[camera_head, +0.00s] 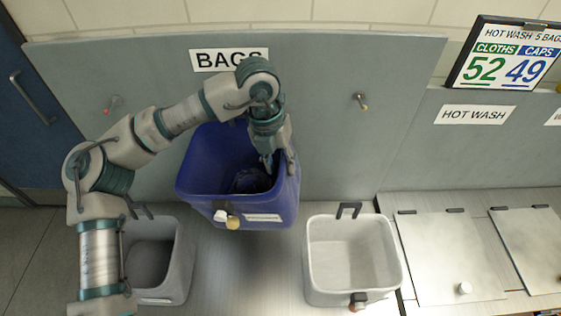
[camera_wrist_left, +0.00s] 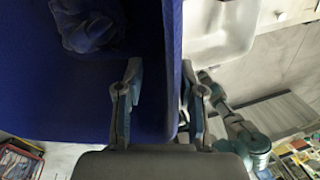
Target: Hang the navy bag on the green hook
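The navy bag (camera_head: 188,183) is a deep, open-topped blue bin with a white label and a yellow knob on its front. It is against the grey board below the BAGS sign, apparently above the counter, with a shadow beneath. My left gripper (camera_head: 278,168) is at its right rim. In the left wrist view, the fingers (camera_wrist_left: 160,68) straddle the bag wall (camera_wrist_left: 173,60), one inside and one outside, with a visible gap. A dark bundle (camera_wrist_left: 88,30) lies inside. The green hook is not visible; my arm and the bag cover the middle of the board.
A red-tipped hook (camera_head: 112,103) is left on the board and a yellow-tipped hook (camera_head: 360,101) right. A grey bag (camera_head: 165,275) and a white bag (camera_head: 350,262) stand on the counter. Flat lidded panels (camera_head: 450,260) lie right. A screen (camera_head: 505,62) stands upper right.

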